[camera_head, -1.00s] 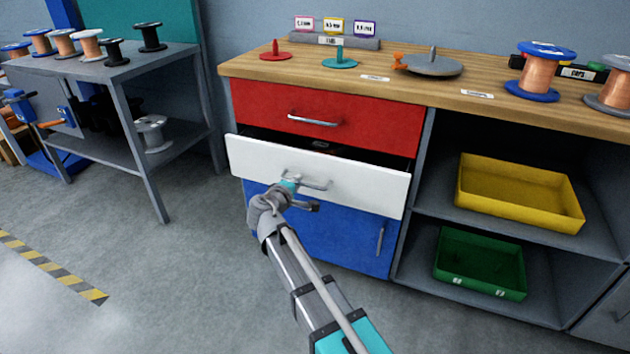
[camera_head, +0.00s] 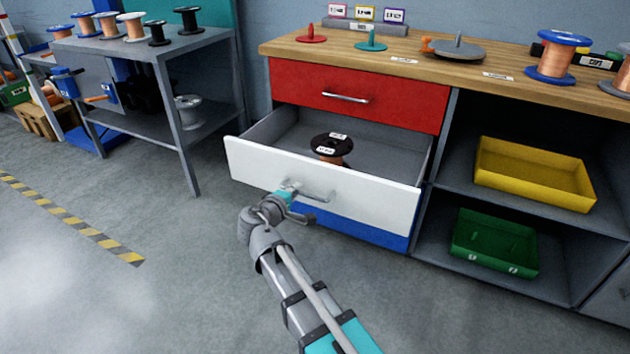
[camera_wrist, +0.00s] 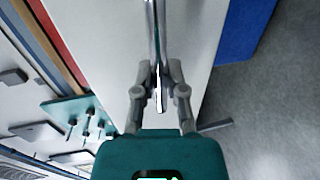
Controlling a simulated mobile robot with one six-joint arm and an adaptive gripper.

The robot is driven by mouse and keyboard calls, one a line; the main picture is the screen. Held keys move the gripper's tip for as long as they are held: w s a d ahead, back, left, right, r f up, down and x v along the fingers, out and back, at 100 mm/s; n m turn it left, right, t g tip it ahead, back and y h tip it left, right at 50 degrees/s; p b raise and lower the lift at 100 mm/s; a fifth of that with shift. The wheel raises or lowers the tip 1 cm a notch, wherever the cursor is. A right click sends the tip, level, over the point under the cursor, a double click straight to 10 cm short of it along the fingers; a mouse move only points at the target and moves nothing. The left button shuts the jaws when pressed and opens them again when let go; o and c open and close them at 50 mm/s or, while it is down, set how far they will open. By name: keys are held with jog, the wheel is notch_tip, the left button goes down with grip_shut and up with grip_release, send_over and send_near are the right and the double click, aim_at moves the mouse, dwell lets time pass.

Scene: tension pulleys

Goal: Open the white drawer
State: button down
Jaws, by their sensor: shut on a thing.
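The white drawer (camera_head: 365,200) is pulled well out below a red drawer in the head view. A spool with a black top and copper winding (camera_head: 331,146) stands inside it. My gripper (camera_head: 291,190) is at the left part of the drawer's metal handle (camera_head: 318,195). In the wrist view, the two fingers of my gripper (camera_wrist: 159,92) are shut on the bar of the handle (camera_wrist: 158,50), in front of the white drawer face (camera_wrist: 205,40).
The red drawer (camera_head: 390,105) is shut above. The blue front (camera_head: 360,228) lies below. Open shelves with a yellow bin (camera_head: 535,175) and a green bin (camera_head: 495,243) stand to the right. A grey spool table (camera_head: 150,52) stands at left. The floor in front is clear.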

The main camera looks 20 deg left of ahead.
jog(key=v, duration=0.2)
jog(key=f+v, duration=0.1)
jog(key=v, duration=0.1)
jog(key=shift+s+a+r, duration=0.1)
jog(key=shift+s, duration=0.4)
jog(key=c, duration=0.7)
grip_release()
jog(key=shift+d, duration=0.2)
